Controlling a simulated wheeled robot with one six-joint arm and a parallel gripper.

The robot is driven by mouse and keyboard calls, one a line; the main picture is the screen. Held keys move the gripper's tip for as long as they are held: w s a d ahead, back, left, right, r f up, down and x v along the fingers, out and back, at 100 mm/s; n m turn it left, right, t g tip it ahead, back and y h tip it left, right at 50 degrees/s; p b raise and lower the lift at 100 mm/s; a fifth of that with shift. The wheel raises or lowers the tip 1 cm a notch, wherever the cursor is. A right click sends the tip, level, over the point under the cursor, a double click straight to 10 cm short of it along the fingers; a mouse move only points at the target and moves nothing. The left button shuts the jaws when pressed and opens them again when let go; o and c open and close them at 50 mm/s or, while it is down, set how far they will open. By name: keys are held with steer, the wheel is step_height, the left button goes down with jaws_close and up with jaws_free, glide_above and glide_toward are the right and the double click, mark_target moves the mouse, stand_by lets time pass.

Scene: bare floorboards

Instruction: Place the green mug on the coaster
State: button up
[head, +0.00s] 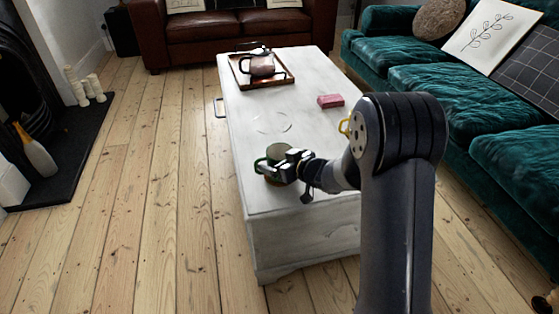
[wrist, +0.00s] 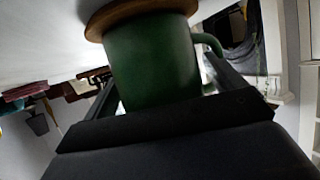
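The green mug (head: 279,163) is near the front left part of the white coffee table. Its handle points left in the head view. My gripper (head: 284,171) is at the mug's side and partly hides it. In the wrist view, which is upside down, the green mug (wrist: 150,62) sits between my dark fingers, with its handle at right. A round brown wooden disc (wrist: 120,12), apparently the coaster, is at the mug's base. I cannot tell whether the mug rests on it or is just above it. Finger contact with the mug is unclear.
The table (head: 245,195) also holds a pink block (head: 330,101), a tray (head: 287,80) with a teapot (head: 262,65), and a yellow mug (head: 344,127) partly behind my arm. A faint clear round item (head: 272,122) lies behind the green mug. A teal sofa (head: 440,85) is at right.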

steer(key=shift+r, duration=0.15)
steer(key=shift+s+d+r, duration=0.2)
steer(key=p+v, duration=0.4)
steer(key=v, duration=0.7)
steer(key=shift+p, duration=0.4)
